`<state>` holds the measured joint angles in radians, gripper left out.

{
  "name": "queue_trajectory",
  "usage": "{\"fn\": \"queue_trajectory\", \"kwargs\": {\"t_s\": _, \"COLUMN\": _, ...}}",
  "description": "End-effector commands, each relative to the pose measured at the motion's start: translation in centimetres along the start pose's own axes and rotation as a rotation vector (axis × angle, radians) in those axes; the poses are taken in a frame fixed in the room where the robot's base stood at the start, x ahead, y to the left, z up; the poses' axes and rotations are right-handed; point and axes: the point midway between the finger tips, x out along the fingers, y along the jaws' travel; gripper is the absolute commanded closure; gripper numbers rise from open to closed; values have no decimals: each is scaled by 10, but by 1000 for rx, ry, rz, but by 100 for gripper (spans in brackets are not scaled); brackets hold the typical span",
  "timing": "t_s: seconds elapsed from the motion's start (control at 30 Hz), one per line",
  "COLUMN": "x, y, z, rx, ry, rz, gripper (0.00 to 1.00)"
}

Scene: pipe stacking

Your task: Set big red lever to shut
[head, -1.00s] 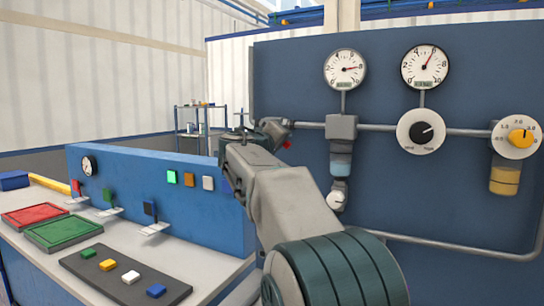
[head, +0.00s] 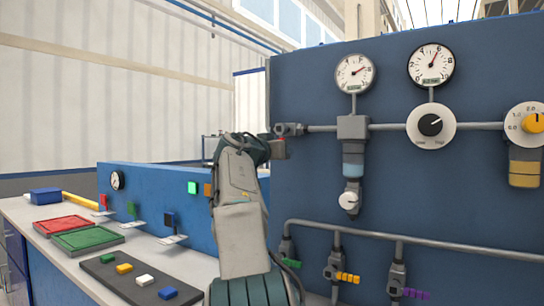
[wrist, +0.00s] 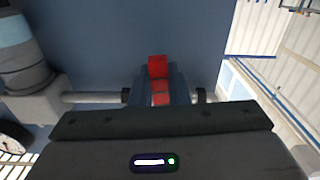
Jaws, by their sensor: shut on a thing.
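The big red lever (wrist: 158,68) sits at the middle of the wrist view, on a dark valve in the horizontal pipe. In the head view only a small red part of the lever (head: 279,141) shows beside my gripper. My gripper (wrist: 160,98) is at the valve and shut on the red lever. In the head view my gripper (head: 268,147) is at the left end of the pipe, and my forearm hides part of the panel edge. The fingertips are hard to make out.
The blue panel carries two gauges (head: 355,73) (head: 431,64), a dial (head: 430,124) and a yellow knob (head: 533,123). Lower pipes have valves with orange (head: 347,277) and purple (head: 417,294) handles. A bench at left holds a red tray (head: 66,226) and a green tray (head: 88,240).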

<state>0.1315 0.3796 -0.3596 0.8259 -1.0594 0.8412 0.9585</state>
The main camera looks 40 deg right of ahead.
Motion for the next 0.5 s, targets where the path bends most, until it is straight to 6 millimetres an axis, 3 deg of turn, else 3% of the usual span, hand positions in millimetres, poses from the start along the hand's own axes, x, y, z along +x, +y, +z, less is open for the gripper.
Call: {"fn": "queue_trajectory", "kwargs": {"t_s": 0.5, "x": 2, "y": -3, "z": -1, "rx": 103, "ry": 1, "rz": 6, "gripper": 100}}
